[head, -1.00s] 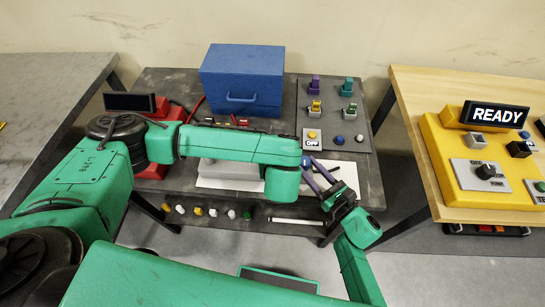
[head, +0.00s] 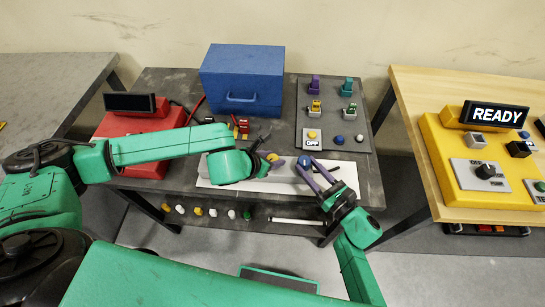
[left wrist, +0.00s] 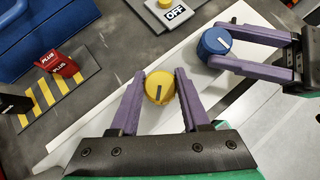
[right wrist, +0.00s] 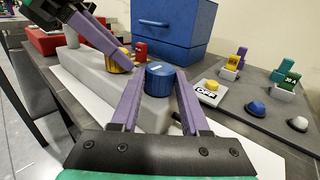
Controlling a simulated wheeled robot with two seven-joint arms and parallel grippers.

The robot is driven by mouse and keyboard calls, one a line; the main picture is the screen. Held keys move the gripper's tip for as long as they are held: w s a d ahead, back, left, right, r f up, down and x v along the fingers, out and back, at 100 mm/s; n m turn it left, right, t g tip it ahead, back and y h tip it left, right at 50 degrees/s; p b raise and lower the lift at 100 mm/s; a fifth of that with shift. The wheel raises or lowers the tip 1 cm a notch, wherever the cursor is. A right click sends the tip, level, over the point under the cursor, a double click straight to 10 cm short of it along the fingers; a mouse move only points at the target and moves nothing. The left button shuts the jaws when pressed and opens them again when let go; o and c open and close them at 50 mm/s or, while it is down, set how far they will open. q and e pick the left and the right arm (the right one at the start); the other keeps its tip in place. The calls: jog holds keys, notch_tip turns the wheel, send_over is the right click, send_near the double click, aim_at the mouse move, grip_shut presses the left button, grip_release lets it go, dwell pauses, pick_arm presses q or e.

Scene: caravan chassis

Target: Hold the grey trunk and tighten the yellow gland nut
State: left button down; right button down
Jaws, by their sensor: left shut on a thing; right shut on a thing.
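The grey trunk (right wrist: 95,80) lies along the white sheet, with the yellow gland nut (left wrist: 160,88) and a blue nut (left wrist: 214,45) on it. My left gripper (head: 270,158) is shut on the yellow nut, one purple finger on each side, as the left wrist view shows. The yellow nut bears a dark pointer line. My right gripper (head: 306,164) is shut on the blue nut, which also shows between its fingers in the right wrist view (right wrist: 160,79). The blue nut bears a white mark. My left arm hides part of the trunk in the head view.
A blue toolbox (head: 242,80) stands behind. A board (head: 335,95) with coloured switches and an OFF sign (head: 312,142) lies at the back right. Red plugs (left wrist: 66,66) sit behind the trunk. A yellow console (head: 470,165) showing READY is on the right table.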

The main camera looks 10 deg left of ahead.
pick_arm(q)
jog(key=m+g+h, duration=0.1)
jog(key=m, duration=0.1)
jog(key=m+g+h, duration=0.2)
jog(key=m, duration=0.1)
jog(key=shift+a+f, duration=0.1)
jog(key=shift+f, duration=0.1)
jog(key=m+g, duration=0.1)
jog(key=m, duration=0.1)
jog(key=m+g+h, duration=0.1)
jog(key=m+g, duration=0.1)
jog(key=shift+r+m+h, duration=0.1)
jog(key=shift+m+h, duration=0.2)
jog(key=shift+m, duration=0.1)
pick_arm(e)
jog(key=shift+d, duration=0.1)
pick_arm(q)
jog(key=m+g, duration=0.4)
jog(key=m, duration=0.1)
jog(key=shift+m, duration=0.3)
pick_arm(e)
jog(key=shift+r, duration=0.1)
pick_arm(q)
jog(key=m+g+y, duration=0.1)
jog(key=m+g, duration=0.2)
jog(key=m, duration=0.1)
jog(key=shift+m+g+y, duration=0.3)
jog(key=shift+m+y, duration=0.1)
